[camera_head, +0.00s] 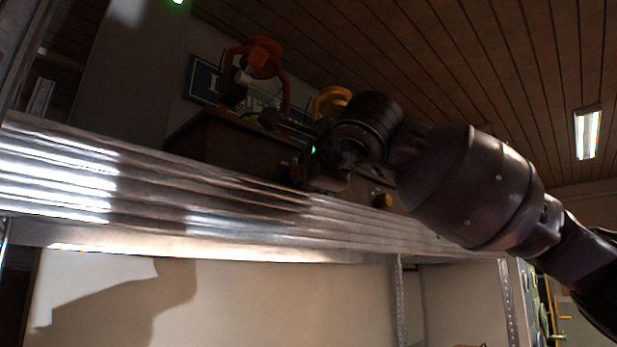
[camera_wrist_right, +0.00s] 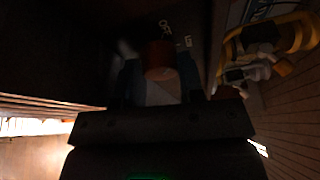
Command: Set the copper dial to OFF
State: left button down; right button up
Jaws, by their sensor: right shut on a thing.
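The copper dial (camera_wrist_right: 160,57) shows in the right wrist view on a dark panel, with small white lettering that includes "OFF" just above it. My right gripper (camera_wrist_right: 160,85) is shut on the dial, one finger on each side. The view is dark, and I cannot tell exactly where the dial points. In the head view my right arm reaches in from the right to a brown box (camera_head: 225,145) on a raised shelf; the dial is hidden there behind my gripper and wrist. My left gripper is not in view.
The ribbed metal shelf edge (camera_head: 150,195) runs across in front of the box. Orange ear defenders (camera_head: 263,62) and a yellow item (camera_head: 332,100) are above the box, beside a blue sign (camera_head: 203,80). A brass knob (camera_head: 382,200) shows below my wrist.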

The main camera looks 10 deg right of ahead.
jog(key=shift+n+t+b, duration=0.3)
jog(key=shift+n+t, duration=0.2)
jog(key=shift+n, duration=0.6)
jog(key=o, duration=0.9)
jog(key=shift+f, duration=0.1)
jog(key=shift+f, duration=0.1)
